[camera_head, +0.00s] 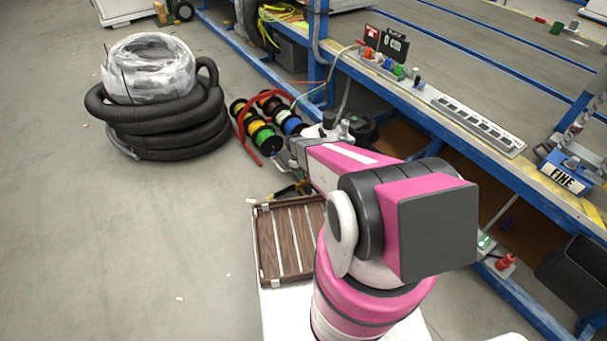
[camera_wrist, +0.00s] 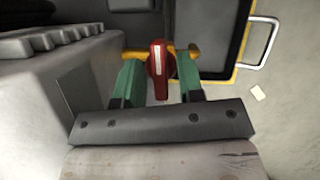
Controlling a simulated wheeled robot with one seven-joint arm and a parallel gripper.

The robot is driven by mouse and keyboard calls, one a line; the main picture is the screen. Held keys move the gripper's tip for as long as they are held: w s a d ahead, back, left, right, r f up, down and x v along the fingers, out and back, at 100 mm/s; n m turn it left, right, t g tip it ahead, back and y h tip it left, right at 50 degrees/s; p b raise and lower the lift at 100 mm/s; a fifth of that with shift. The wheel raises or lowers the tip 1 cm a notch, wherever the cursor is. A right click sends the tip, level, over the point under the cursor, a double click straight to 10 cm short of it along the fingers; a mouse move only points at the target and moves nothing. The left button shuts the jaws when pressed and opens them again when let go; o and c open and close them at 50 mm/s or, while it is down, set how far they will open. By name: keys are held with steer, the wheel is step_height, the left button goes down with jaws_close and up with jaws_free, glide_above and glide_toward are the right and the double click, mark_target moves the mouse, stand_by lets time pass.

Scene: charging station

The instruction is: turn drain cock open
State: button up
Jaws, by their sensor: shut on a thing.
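The drain cock shows in the wrist view as a red handle (camera_wrist: 158,72) with a pale stripe. It sits between the two green fingers of my gripper (camera_wrist: 158,80). Yellow parts (camera_wrist: 133,53) stick out on both sides of the handle near the fingertips. My gripper is shut on the handle. The handle points roughly along the fingers, towards the palm. In the head view my pink arm hides the gripper and the drain cock.
A grey ribbed body (camera_wrist: 50,40) stands close on the left in the wrist view. A dark tray with a yellow edge and metal handle (camera_wrist: 262,42) lies at the right. In the head view, a blue-framed workbench (camera_head: 440,115) runs along the right, with cable reels (camera_head: 262,137) and coiled black hose (camera_head: 165,125) beyond.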

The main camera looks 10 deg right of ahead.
steer(key=shift+a+n+t+h, duration=0.1)
steer(key=shift+n+t+h, duration=0.5)
steer(key=shift+n, duration=1.4)
stand_by(1.2)
steer(key=shift+s+n+t+h, duration=0.1)
steer(key=shift+n+t+h, duration=0.45)
steer(key=shift+n, duration=1.45)
steer(key=shift+s+n+t, duration=0.1)
steer(key=shift+n+t, duration=0.75)
steer(key=shift+n, duration=1.35)
steer(key=shift+n+t+y, duration=0.25)
steer(key=shift+n+t, duration=0.55)
steer(key=shift+n, duration=1.2)
